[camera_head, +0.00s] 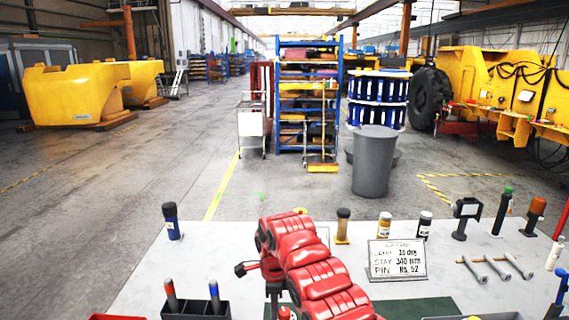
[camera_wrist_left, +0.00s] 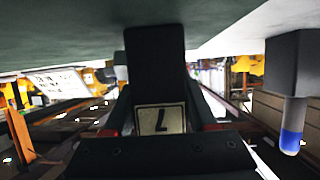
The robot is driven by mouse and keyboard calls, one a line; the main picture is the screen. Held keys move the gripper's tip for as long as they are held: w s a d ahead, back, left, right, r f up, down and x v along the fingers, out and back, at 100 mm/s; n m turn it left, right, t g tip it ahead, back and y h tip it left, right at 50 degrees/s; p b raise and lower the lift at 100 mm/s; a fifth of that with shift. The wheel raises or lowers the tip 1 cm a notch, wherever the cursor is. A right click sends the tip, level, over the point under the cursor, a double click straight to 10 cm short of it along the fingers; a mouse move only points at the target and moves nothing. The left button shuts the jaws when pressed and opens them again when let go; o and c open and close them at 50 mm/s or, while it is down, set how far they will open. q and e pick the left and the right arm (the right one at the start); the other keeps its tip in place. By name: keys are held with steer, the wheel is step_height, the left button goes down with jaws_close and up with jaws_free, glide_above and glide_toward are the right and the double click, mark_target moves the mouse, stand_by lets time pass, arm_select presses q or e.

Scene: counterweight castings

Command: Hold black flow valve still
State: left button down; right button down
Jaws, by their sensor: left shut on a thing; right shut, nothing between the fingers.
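In the left wrist view my left gripper (camera_wrist_left: 158,98) is shut on a dark, block-like thing (camera_wrist_left: 154,55), likely the black flow valve, seen against the table surface. Its outline is dim and its details are hard to tell.
The table (camera_head: 205,262) holds a black-and-blue bottle (camera_head: 172,222), a printed sign (camera_head: 397,260), several small bottles and stands along the back, and metal pins (camera_head: 495,267) at right. A dark bin (camera_head: 196,308) with markers is at front left. Bare table lies left of the arm.

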arm_select(q)
steer(key=shift+a, duration=0.15)
arm_select(e)
steer(key=shift+w+d, duration=0.25)
steer(key=shift+d, duration=0.4)
steer(key=shift+a+f, duration=0.1)
steer(key=shift+s+a, duration=0.2)
steer(key=r, duration=0.5)
steer(key=shift+a+r, duration=0.2)
steer(key=shift+a, duration=0.05)
steer(key=shift+r, duration=0.35)
